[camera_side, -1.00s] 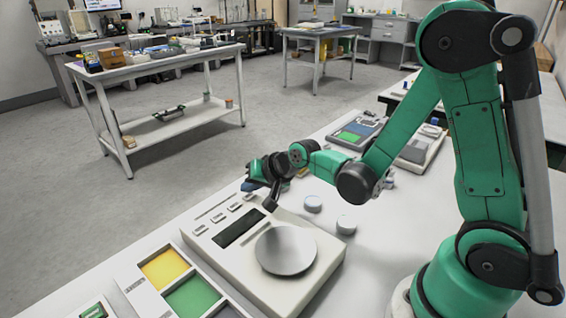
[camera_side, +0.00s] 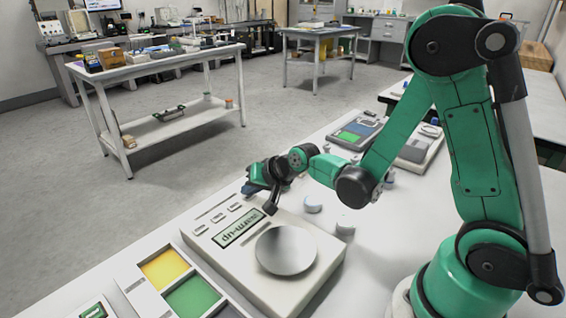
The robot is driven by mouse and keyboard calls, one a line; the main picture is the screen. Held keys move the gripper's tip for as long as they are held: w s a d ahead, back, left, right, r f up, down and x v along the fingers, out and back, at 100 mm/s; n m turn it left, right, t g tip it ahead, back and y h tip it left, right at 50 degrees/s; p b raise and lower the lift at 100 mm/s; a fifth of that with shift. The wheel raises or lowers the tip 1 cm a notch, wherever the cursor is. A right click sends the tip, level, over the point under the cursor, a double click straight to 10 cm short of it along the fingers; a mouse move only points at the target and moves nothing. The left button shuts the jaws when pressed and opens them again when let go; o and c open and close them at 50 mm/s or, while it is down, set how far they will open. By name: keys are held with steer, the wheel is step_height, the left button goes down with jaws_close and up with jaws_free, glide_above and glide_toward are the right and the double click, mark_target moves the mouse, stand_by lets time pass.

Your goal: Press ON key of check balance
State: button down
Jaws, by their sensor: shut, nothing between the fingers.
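The check balance (camera_side: 303,292) is a pale box with a round metal pan (camera_side: 286,250), a display and a row of small keys along its far-left edge. Its display (camera_side: 238,228) is lit green, with "warm-up" reading upside down from here. Several keys (camera_side: 218,217) show; the far end of the row is hidden behind my gripper. My gripper (camera_side: 272,209) is shut and empty, pointing down at the far end of the balance, beside the display. I cannot tell whether its tip touches a key.
A tray with yellow and green compartments (camera_side: 152,293) lies to the left of the balance. Small pale round pieces (camera_side: 313,204) stand beyond the pan, near my arm. More devices (camera_side: 356,133) lie farther along the bench.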

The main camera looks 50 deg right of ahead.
mark_target(252, 199)
steer(key=shift+r, duration=0.75)
steer(key=shift+r, duration=2.55)
steer(key=s+a+r+n+g+h, duration=0.1)
steer(key=s+r+n+g, duration=0.1)
steer(key=s+n, duration=0.5)
steer(key=s, duration=0.5)
steer(key=shift+s+r+n, duration=0.2)
steer(key=shift+r+n, duration=0.2)
